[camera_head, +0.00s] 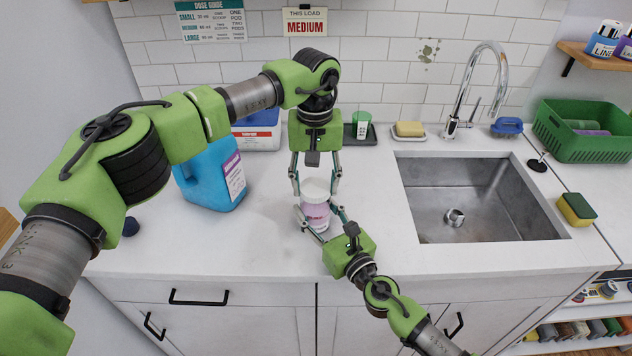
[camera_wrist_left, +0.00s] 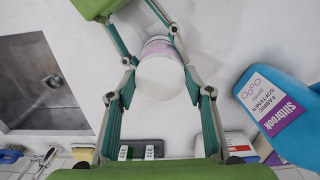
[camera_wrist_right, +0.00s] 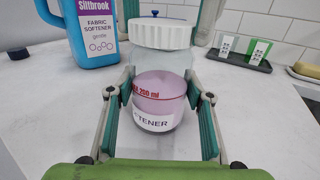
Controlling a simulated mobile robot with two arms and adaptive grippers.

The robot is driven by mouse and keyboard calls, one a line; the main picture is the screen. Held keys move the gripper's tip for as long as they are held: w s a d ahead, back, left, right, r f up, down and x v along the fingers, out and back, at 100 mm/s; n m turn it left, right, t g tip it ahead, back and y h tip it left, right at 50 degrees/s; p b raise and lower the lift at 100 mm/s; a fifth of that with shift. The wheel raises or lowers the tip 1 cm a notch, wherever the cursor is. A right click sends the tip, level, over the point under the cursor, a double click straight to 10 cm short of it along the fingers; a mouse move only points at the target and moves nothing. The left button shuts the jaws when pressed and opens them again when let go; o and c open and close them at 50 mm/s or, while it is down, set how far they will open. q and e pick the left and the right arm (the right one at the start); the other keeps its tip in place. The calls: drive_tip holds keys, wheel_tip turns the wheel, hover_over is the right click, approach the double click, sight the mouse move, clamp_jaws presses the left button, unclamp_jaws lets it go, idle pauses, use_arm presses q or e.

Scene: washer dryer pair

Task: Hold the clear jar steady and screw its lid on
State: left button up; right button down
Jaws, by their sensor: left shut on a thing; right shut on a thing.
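The clear jar (camera_wrist_right: 158,100) stands upright on the white counter, with pink-purple liquid and a label low on it. My right gripper (camera_head: 322,220) is shut around the jar's body from the front right. The white ribbed lid (camera_wrist_right: 160,34) sits level on the jar's mouth; whether its thread is engaged cannot be told. My left gripper (camera_head: 315,181) points down from above, its fingers shut on the lid's sides. The left wrist view shows the lid's round top (camera_wrist_left: 160,82) between these fingers.
A blue fabric softener jug (camera_head: 208,178) stands left of the jar. The counter just around the jar is clear.

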use_arm(q)
drive_tip(key=m, duration=0.2)
drive_tip(key=shift+a+m, duration=0.1)
drive_tip(key=shift+m, duration=0.2)
drive_tip(key=o, duration=0.8)
drive_tip(key=shift+r, duration=0.15)
wheel_tip(320, 180, up, 12)
drive_tip(key=shift+f, duration=0.1)
use_arm(e)
drive_tip(key=c, duration=1)
unclamp_jaws()
drive_tip(key=shift+o, duration=0.2)
